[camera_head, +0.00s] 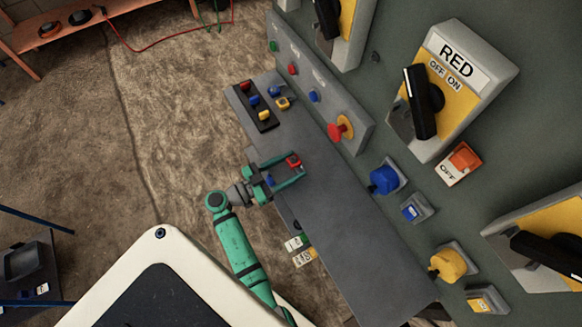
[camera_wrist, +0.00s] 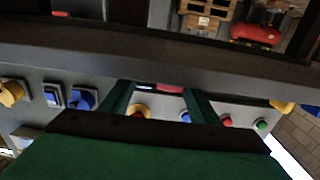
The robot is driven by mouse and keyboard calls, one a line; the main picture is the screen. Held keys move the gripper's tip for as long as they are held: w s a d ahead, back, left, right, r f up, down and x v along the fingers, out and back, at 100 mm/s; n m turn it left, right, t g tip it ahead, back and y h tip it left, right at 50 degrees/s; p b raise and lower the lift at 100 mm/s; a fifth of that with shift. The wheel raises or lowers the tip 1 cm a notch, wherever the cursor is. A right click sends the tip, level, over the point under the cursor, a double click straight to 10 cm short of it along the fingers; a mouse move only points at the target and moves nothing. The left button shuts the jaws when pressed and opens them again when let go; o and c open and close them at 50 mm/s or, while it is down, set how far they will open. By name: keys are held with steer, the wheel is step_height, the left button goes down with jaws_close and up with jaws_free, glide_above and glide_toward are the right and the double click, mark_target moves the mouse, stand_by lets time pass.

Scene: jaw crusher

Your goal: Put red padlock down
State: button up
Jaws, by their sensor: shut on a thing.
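The red padlock (camera_head: 294,160) sits between the fingertips of my gripper (camera_head: 296,167), over the grey ledge (camera_head: 345,235) of the control panel. My gripper is shut on it. I cannot tell whether the padlock touches the ledge. In the wrist view, only a small red part of the padlock (camera_wrist: 171,90) shows between the two green fingers of my gripper (camera_wrist: 161,93); the rest is hidden.
A black rack (camera_head: 248,102) with red, blue and yellow padlocks stands at the ledge's far end. Loose blue (camera_head: 275,91) and yellow (camera_head: 283,103) padlocks lie beside it. The red emergency button (camera_head: 340,130) and blue knob (camera_head: 384,180) jut from the panel. The ledge's near part is clear.

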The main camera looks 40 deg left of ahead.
steer(key=shift+f, duration=0.4)
steer(key=shift+f, duration=0.2)
steer(key=o, duration=1.2)
steer(key=shift+s+r, duration=0.15)
steer(key=shift+r, duration=0.1)
steer(key=v, duration=1.1)
steer(key=shift+s+a+f, duration=0.1)
steer(key=shift+s+a, duration=0.1)
steer(key=shift+s, duration=0.05)
steer(key=shift+s, duration=0.2)
